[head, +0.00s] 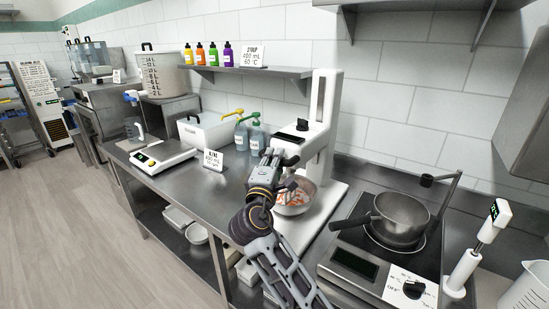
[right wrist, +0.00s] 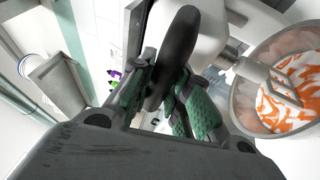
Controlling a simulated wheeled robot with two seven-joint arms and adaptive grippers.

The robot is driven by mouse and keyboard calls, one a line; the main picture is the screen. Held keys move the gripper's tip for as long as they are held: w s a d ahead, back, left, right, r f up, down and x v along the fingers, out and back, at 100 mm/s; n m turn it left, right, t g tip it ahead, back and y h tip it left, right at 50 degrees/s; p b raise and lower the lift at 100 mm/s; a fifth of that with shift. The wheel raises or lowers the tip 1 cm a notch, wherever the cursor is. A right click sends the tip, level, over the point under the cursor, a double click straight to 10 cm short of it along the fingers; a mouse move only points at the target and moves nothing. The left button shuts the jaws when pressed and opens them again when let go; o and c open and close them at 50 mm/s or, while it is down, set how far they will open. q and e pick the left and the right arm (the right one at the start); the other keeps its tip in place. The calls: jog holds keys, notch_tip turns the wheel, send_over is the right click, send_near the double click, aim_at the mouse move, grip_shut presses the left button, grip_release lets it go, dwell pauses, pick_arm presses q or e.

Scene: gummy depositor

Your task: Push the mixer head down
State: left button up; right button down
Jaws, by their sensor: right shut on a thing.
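The white mixer stands on the counter, its tall column (head: 322,120) rising behind its head (head: 300,138). A steel bowl (head: 302,209) with orange and white contents sits under the head. It also shows in the right wrist view (right wrist: 240,110), where the mixer's flat paddle (right wrist: 268,80) is over the contents; whether it touches them I cannot tell. My right gripper (head: 273,162) is at the front of the head. In the right wrist view its green-padded fingers (right wrist: 160,90) are closed around a dark handle (right wrist: 180,45). My left gripper is not in view.
Right of the mixer, a saucepan (head: 400,218) sits on a hob, with a white probe stand (head: 475,250) beside it. Left are a small sign (head: 213,161), pump bottles (head: 248,138) and a scale (head: 160,154). A shelf (head: 250,71) hangs behind.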

aim_at(274, 136)
notch_tip(274, 136, down, 3)
jog(key=shift+f+b, duration=0.2)
jog(key=shift+b, duration=0.5)
jog(key=c, duration=1.3)
grip_release()
jog(key=shift+r, duration=0.9)
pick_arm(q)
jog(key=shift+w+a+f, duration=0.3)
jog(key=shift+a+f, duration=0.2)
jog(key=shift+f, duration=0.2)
pick_arm(e)
jog(key=shift+r, duration=4.3)
